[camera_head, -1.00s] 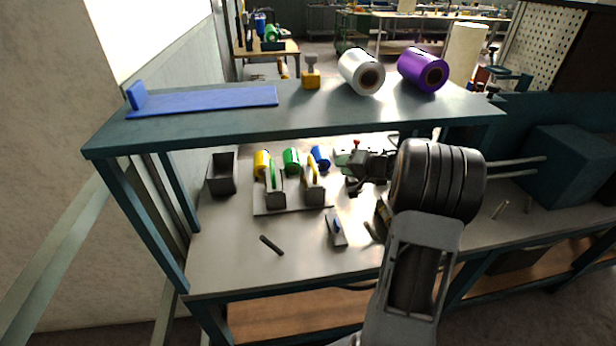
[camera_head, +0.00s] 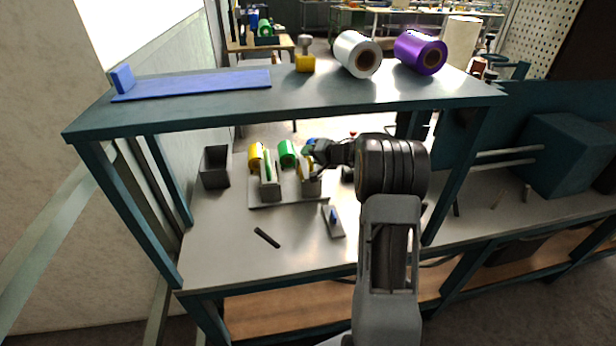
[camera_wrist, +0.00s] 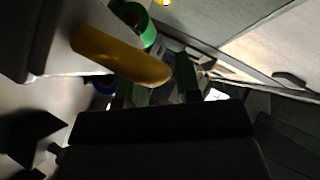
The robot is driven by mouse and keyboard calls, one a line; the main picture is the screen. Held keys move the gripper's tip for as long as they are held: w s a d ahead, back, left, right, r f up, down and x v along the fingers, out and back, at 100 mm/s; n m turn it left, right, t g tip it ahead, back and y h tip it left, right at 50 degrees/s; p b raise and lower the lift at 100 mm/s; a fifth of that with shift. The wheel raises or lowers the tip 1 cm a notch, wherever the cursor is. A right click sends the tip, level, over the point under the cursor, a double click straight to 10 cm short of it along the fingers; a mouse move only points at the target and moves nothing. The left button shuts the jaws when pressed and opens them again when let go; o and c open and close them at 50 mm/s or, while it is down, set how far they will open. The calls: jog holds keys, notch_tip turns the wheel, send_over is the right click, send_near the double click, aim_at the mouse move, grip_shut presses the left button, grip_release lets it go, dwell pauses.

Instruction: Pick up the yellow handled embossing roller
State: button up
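The yellow handle (camera_head: 302,166) stands out of the right grey holder block on the bench and is partly hidden by my gripper. In the wrist view the yellow handle (camera_wrist: 118,56) is close, on the left, its rounded end near my fingers. My gripper (camera_head: 317,157) is at the handle's right side in the head view. Whether a finger touches the handle cannot be told. A green handle (camera_head: 267,166) stands in the left block.
Behind the handles are a yellow cylinder (camera_head: 255,152), a green cylinder (camera_head: 288,152) and a mostly hidden blue one. An open grey bin (camera_head: 215,168) stands at left. A shelf (camera_head: 200,112) spans above the bench. A dark rod (camera_head: 267,237) lies in front.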

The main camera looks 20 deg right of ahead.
jog(key=shift+w+a+f, duration=0.2)
jog(key=shift+w+a, duration=0.05)
jog(key=shift+w, duration=0.2)
jog(key=shift+c, duration=0.2)
grip_shut()
dwell(0.9)
jog(key=shift+r, duration=0.15)
